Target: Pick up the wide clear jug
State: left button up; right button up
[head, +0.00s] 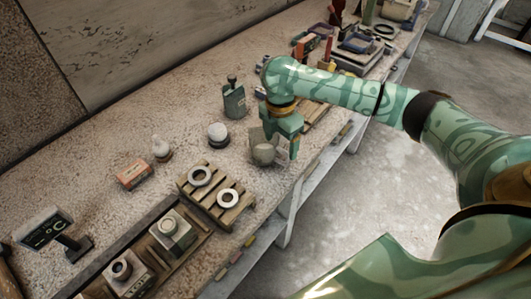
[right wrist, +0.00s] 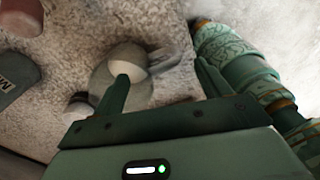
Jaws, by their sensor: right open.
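A rounded, pale, see-through vessel (head: 264,153), which looks like the wide clear jug, stands on the stone bench near its front edge. In the right wrist view the round vessel (right wrist: 103,72) shows with a pale part inside its outline; I cannot make out its handle clearly. My right gripper (head: 273,146) points down at the vessel, with its fingers apart. In the right wrist view the gripper (right wrist: 162,72) has one finger overlapping the vessel and the other to its right. I cannot tell whether either finger touches it. My left gripper is not in view.
A white ball on a dark base (head: 218,132) and a green bottle (head: 234,101) stand close by to the left. A slatted wooden rack (head: 238,212) with two rings lies nearer. An orange box (head: 133,175) and a display (head: 42,230) are further left. Clutter fills the far end.

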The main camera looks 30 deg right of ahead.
jog(key=shift+s+f, duration=0.1)
jog(key=shift+f, duration=0.4)
jog(key=f+b, duration=0.2)
jog(key=f, duration=0.1)
jog(key=f+b, duration=0.1)
jog(key=f, duration=0.1)
jog(key=shift+s+d, duration=0.1)
jog(key=shift+d, duration=0.25)
jog(key=shift+r, duration=0.1)
jog(key=shift+c, duration=0.9)
jog(key=c, duration=1.1)
jog(key=shift+r, duration=0.15)
